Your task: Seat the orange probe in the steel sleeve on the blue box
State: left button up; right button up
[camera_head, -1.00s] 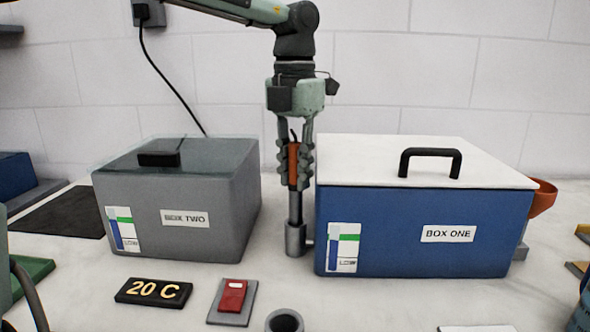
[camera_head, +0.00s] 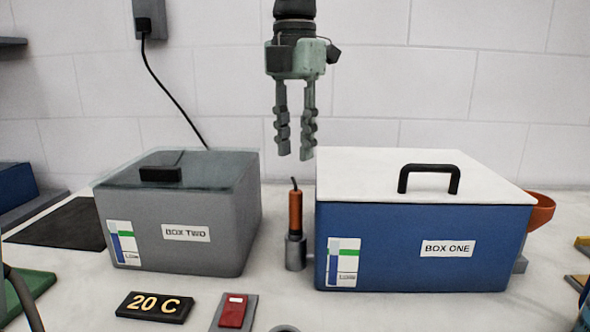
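The orange probe (camera_head: 295,210) stands upright with its lower end in the steel sleeve (camera_head: 295,252), and a short dark cable stub rises from its top. The sleeve is at the left side of the blue box (camera_head: 420,245), labelled BOX ONE. How deep the probe sits inside the sleeve is hidden. My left gripper (camera_head: 294,154) is above the probe, pointing down, with its fingers apart and nothing between them. It does not touch the probe. My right gripper is not clearly in view.
A grey box (camera_head: 185,240) labelled BOX TWO stands to the left, with a gap between the boxes. A 20 C display (camera_head: 155,306) and a red switch (camera_head: 234,311) lie in front. An orange cup-like thing (camera_head: 540,208) is behind the blue box's right side.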

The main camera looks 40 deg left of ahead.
pick_arm(q)
notch_tip(320, 180, up, 5)
jog(key=shift+r, duration=0.1)
dwell(0.7)
